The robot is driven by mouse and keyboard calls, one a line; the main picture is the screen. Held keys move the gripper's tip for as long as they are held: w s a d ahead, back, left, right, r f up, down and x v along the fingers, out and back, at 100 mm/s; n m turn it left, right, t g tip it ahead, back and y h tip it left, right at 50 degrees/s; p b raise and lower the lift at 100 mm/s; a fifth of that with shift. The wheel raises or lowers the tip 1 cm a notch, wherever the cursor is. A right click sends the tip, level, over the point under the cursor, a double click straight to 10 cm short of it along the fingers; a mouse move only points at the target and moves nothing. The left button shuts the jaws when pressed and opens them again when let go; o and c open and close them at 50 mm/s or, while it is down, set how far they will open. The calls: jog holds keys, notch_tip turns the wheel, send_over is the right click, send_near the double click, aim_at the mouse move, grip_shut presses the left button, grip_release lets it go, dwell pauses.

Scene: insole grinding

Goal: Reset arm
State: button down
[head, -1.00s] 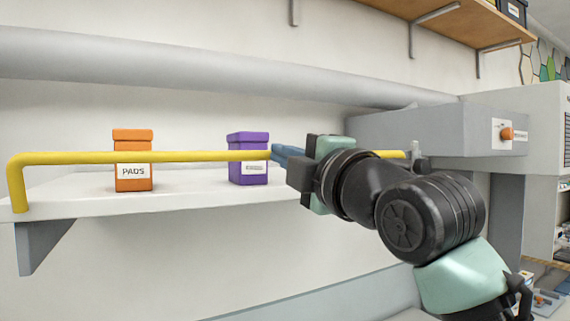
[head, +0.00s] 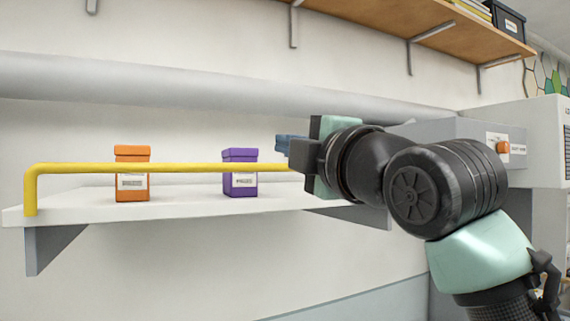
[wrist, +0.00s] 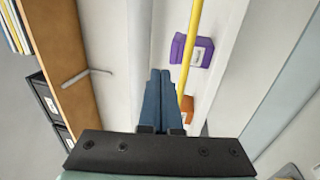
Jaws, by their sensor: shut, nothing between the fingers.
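My gripper (head: 284,145) is at the right end of the white shelf in the head view, its blue fingers pointing left, a little above the level of the yellow rail. In the wrist view the blue fingers (wrist: 158,100) lie together, shut and empty. The fingers overlap the rail in the wrist view; I cannot tell how far apart they are. My arm extends from the lower right and hides the right end of the shelf and part of the grey machine.
A white shelf (head: 75,212) holds an orange box (head: 132,181) and a purple box (head: 240,178) behind a yellow rail (head: 185,167). A grey pipe (head: 190,88) runs along the wall. A wooden shelf (head: 400,22) is above. A grey machine (head: 440,131) stands at right.

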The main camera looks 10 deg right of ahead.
jog(key=shift+s+d+r+b, duration=0.6)
jog(key=shift+s+b, duration=0.7)
jog(key=shift+s, duration=1.95)
jog(key=s+a+f+m+t+y+b, duration=0.1)
jog(key=s+a+f+m+t, duration=0.1)
jog(key=a+f+m+t, duration=0.45)
jog(key=s+a+f+m+h, duration=0.2)
jog(key=s+m+h, duration=0.1)
jog(key=m, duration=0.4)
jog(key=s+a+f+m+t+h, duration=0.1)
jog(key=s+a+f+m+h, duration=0.1)
jog(key=s+m, duration=0.3)
jog(key=shift+s+a+m+h+b, duration=0.4)
jog(key=shift+a+m+h, duration=0.2)
jog(key=shift+m, duration=0.65)
jog(key=shift+w, duration=0.1)
